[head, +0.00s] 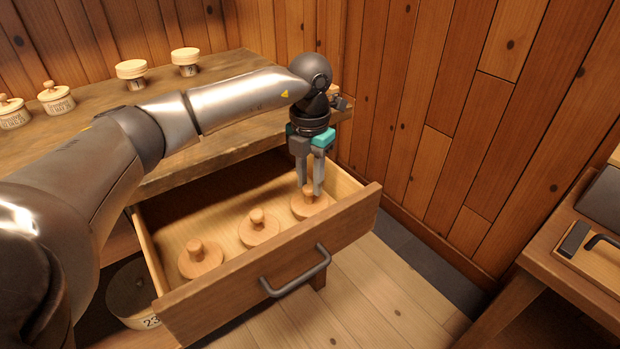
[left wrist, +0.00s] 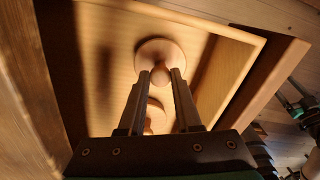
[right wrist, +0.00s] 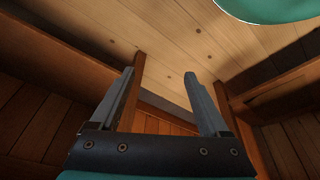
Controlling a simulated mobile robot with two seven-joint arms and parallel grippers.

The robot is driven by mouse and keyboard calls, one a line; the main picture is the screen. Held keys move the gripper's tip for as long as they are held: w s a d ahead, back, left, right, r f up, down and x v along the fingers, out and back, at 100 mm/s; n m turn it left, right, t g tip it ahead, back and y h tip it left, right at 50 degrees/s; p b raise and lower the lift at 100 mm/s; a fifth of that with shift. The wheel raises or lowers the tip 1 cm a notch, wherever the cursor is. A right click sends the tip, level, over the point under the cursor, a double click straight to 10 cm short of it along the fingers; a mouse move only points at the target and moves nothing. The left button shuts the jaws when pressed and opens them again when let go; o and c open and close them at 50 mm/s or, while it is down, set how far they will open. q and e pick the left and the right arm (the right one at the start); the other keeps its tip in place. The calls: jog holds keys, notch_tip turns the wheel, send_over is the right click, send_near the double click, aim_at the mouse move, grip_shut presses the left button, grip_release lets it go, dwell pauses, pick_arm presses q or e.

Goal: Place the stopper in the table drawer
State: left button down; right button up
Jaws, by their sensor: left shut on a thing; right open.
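The table drawer (head: 275,275) is pulled open below the tabletop. In it are three round, pale wooden stoppers with knobs: one at the left (head: 201,260), one in the middle (head: 259,231) and one at the right (head: 310,207). My left gripper (head: 311,190) points down into the drawer and is shut on the knob of the right stopper, which also shows in the left wrist view (left wrist: 160,50). This stopper is at or just above the drawer floor; I cannot tell which. My right gripper (right wrist: 162,78) is open and empty, away from the drawer.
Several labelled lidded jars, one of them here (head: 57,99), stand on the tabletop (head: 180,165). A larger round container (head: 133,292) is under the drawer. Plank walls (head: 430,120) close off the back and right. Another wooden unit (head: 560,235) stands at the right.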

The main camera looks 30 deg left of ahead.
aim_at(310, 186)
pick_arm(q)
jog(key=c, duration=0.6)
grip_release()
jog(key=shift+r, duration=0.1)
jog(key=shift+r, duration=0.25)
notch_tip(310, 186, up, 12)
jog(key=p, duration=0.4)
jog(key=shift+f+p, duration=0.2)
jog(key=shift+p, duration=0.2)
pick_arm(e)
jog(key=s+d+f+g, duration=0.1)
jog(key=s+f, duration=0.3)
jog(key=f, duration=0.5)
jog(key=shift+s+d, duration=0.2)
jog(key=shift+d, duration=0.2)
